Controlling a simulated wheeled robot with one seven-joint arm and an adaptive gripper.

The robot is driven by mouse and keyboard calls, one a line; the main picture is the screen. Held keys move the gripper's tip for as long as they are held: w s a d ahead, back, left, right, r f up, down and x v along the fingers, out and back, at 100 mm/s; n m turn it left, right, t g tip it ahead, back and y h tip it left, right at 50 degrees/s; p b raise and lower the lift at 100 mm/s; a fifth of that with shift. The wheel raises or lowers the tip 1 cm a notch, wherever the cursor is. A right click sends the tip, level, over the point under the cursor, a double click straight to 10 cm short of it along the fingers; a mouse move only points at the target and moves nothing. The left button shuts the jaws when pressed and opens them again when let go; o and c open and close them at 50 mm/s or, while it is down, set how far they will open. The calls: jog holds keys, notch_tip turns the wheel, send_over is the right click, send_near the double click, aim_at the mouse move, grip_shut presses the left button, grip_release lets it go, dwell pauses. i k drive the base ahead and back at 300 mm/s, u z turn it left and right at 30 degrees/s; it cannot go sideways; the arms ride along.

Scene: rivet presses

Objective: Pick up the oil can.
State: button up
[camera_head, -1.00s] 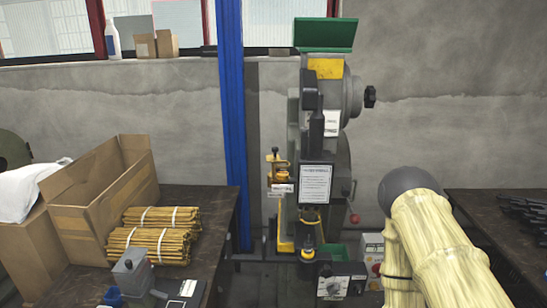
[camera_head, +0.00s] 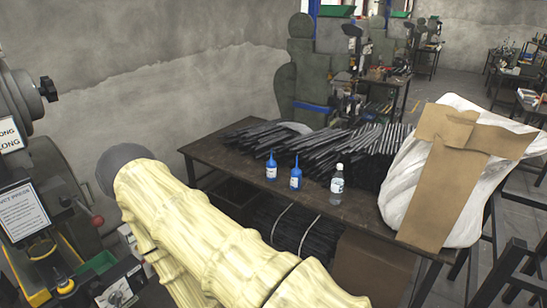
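Two small blue bottles with pointed spouts stand upright on the dark table: a left one (camera_head: 271,170) and a right one (camera_head: 296,179). They look like oil cans, each with a pale label. I cannot tell which one the task means. A gap separates them, and nothing holds either. My gripper is not in view; only a cream-sleeved part of my arm shows, across the lower middle.
A clear bottle (camera_head: 337,184) stands right of the blue ones. Dark metal strips (camera_head: 330,137) are piled behind them. A white sack (camera_head: 425,195) with brown cardboard on it is at the right. A press (camera_head: 20,100) stands at the left edge.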

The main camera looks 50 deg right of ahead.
aim_at(271, 165)
jog(key=z, duration=1.7)
